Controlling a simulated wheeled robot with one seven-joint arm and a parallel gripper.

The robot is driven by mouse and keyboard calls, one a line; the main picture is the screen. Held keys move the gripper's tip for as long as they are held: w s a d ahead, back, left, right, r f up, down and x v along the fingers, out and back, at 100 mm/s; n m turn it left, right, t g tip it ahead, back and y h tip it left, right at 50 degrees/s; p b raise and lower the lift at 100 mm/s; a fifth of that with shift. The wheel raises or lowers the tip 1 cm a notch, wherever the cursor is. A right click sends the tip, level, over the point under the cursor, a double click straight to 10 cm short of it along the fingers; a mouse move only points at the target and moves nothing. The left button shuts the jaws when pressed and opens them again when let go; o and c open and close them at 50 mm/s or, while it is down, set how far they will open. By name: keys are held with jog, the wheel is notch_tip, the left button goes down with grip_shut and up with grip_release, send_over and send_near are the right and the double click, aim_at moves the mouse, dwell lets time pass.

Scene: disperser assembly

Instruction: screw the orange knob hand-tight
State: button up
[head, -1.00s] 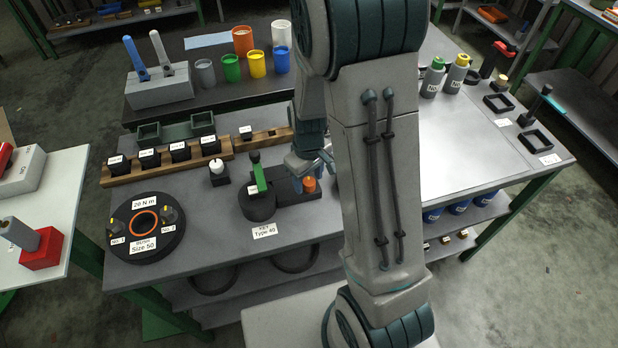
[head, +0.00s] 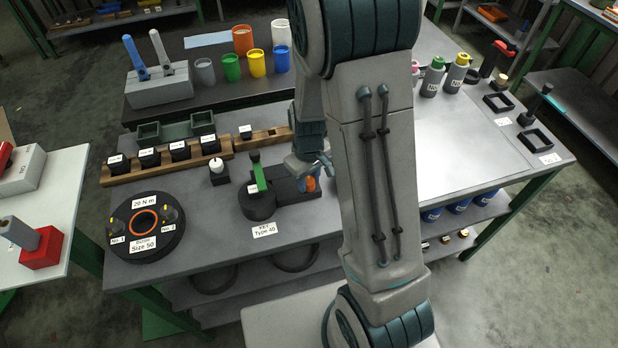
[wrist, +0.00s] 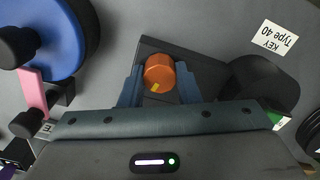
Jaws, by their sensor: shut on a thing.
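The orange knob (wrist: 158,73) stands on a dark rectangular block (wrist: 205,75) in the wrist view, with a small yellow mark on its side. In the head view the knob (head: 310,184) shows just below my gripper (head: 308,178). In the wrist view my gripper (wrist: 159,85) has one finger on each side of the knob and is shut on it. The underside of the knob and any thread are hidden.
A round black piece with a green part (head: 260,197) stands left of the block, near the "KEY Type 40" label (head: 264,230). A blue disc with a pink part (wrist: 50,35) lies close by in the wrist view. A round "Size 50" fixture (head: 144,228) is at the left.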

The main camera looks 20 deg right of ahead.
aim_at(310, 180)
jog(key=m, duration=1)
jog(key=shift+r+m, duration=0.1)
jog(key=shift+m, duration=0.3)
jog(key=m+p, duration=0.2)
jog(key=m, duration=0.3)
jog(key=shift+d+m, duration=0.1)
jog(key=shift+m, duration=0.2)
jog(key=m+p, duration=0.2)
jog(key=m, duration=0.2)
jog(key=shift+m, duration=0.4)
jog(key=o, duration=1)
jog(key=shift+c, duration=0.2)
notch_tip(310, 180, up, 14)
jog(key=p, duration=0.1)
jog(key=shift+p, duration=0.35)
